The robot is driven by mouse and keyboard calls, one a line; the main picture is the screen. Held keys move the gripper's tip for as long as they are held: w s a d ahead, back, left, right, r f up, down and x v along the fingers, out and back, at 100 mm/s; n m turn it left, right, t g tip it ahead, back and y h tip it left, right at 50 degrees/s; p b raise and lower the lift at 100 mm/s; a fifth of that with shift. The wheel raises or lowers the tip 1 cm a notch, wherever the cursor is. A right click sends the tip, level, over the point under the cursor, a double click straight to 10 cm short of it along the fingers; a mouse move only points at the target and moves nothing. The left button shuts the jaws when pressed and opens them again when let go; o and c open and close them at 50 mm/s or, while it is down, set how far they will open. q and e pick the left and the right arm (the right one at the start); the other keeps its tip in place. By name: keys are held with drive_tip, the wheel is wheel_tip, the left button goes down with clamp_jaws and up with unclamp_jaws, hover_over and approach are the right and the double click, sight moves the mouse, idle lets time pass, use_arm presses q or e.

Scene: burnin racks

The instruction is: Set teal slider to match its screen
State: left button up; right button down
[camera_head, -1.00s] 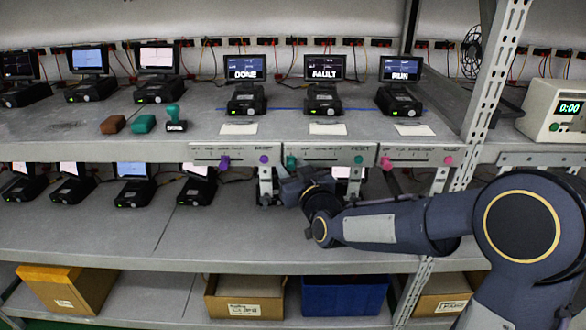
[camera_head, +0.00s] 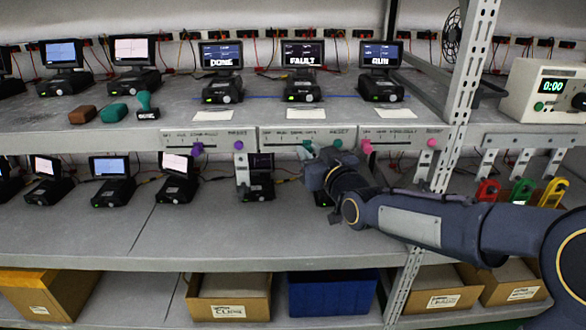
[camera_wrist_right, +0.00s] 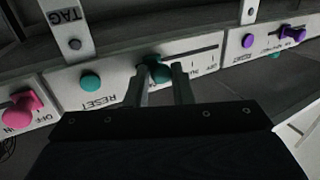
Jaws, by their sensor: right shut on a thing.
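The teal slider knob (camera_wrist_right: 156,72) sits between the two fingers of my right gripper (camera_wrist_right: 162,88) in the right wrist view. The gripper is shut on it. In the head view, my right gripper (camera_head: 312,158) is at the middle shelf-edge panel (camera_head: 275,138), and the teal slider (camera_head: 306,147) shows just above it, around the middle of the panel. The screen (camera_head: 303,54) above this panel reads FAULT. A round teal button (camera_head: 337,144) marked RESET is right of the slider. The panel's small scale words are hard to read. My left gripper is out of view.
A purple slider (camera_head: 197,149) is on the left panel and a pink slider (camera_head: 367,146) on the right one. Screens above them read DONE (camera_head: 221,55) and RUN (camera_head: 380,55). Hanging tags (camera_head: 242,172) are close below the panels. A metal upright (camera_head: 468,85) stands right.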

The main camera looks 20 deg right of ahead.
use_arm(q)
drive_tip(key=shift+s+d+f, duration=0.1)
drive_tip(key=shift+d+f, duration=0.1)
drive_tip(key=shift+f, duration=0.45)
use_arm(e)
drive_tip(key=shift+s+d, duration=0.2)
drive_tip(key=shift+d, duration=0.45)
drive_tip(key=c, duration=1.3)
unclamp_jaws()
drive_tip(key=shift+d, duration=0.1)
drive_tip(key=shift+c, duration=0.2)
use_arm(q)
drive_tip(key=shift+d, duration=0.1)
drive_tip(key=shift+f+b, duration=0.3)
drive_tip(key=shift+b, duration=0.2)
use_arm(e)
drive_tip(key=s, duration=0.8)
drive_tip(key=shift+d, duration=0.4)
